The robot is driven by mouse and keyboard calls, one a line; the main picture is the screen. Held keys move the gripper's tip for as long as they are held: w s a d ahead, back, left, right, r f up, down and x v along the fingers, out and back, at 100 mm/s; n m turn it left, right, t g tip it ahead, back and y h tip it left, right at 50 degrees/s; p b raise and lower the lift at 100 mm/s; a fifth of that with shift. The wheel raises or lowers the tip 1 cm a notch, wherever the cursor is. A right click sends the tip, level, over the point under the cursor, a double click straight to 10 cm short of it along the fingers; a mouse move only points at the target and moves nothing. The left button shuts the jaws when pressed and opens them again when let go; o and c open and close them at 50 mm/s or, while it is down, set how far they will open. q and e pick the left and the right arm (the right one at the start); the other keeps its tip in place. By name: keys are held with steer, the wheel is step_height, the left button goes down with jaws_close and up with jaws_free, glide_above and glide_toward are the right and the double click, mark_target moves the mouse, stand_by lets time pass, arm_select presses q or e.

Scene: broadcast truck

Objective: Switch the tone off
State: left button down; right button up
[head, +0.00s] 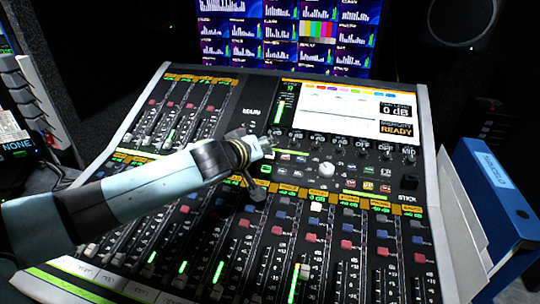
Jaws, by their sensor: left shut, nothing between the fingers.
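The mixing console (427,150) fills the middle of the head view, with several rows of faders and coloured buttons. Its screen (340,103) at the upper right reads "0 dB" and "READY". A block of small coloured buttons (300,158) and a white knob (327,169) lie below the screen. I cannot tell which control is the tone switch. My left arm crosses the console from the left. My right gripper is not in view.
A monitor wall (283,38) with many level displays and one colour-bar tile (318,30) stands behind the console. A speaker (462,20) is at the top right. A blue binder (494,200) stands beside the console's right edge. Dark rack gear (18,150) is at the left.

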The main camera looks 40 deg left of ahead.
arm_select(q)
steer(key=shift+w+f+b, duration=0.15)
steer(key=shift+f+b, duration=0.2)
stand_by(0.7)
steer(key=shift+r, duration=0.1)
steer(key=shift+s+d+r+p, duration=0.1)
steer(key=shift+s+r+p, duration=0.2)
steer(key=shift+r+p, duration=0.4)
steer(key=shift+s+r+p, duration=0.1)
steer(key=shift+r+p, duration=0.2)
steer(key=shift+p, duration=0.05)
steer(key=r+p, duration=0.1)
steer(key=s+r+p, duration=0.1)
steer(key=d+r+p, duration=0.1)
steer(key=r, duration=0.1)
steer(key=shift+s+p, duration=0.25)
steer(key=shift+p, duration=0.05)
stand_by(0.5)
steer(key=shift+f, duration=0.1)
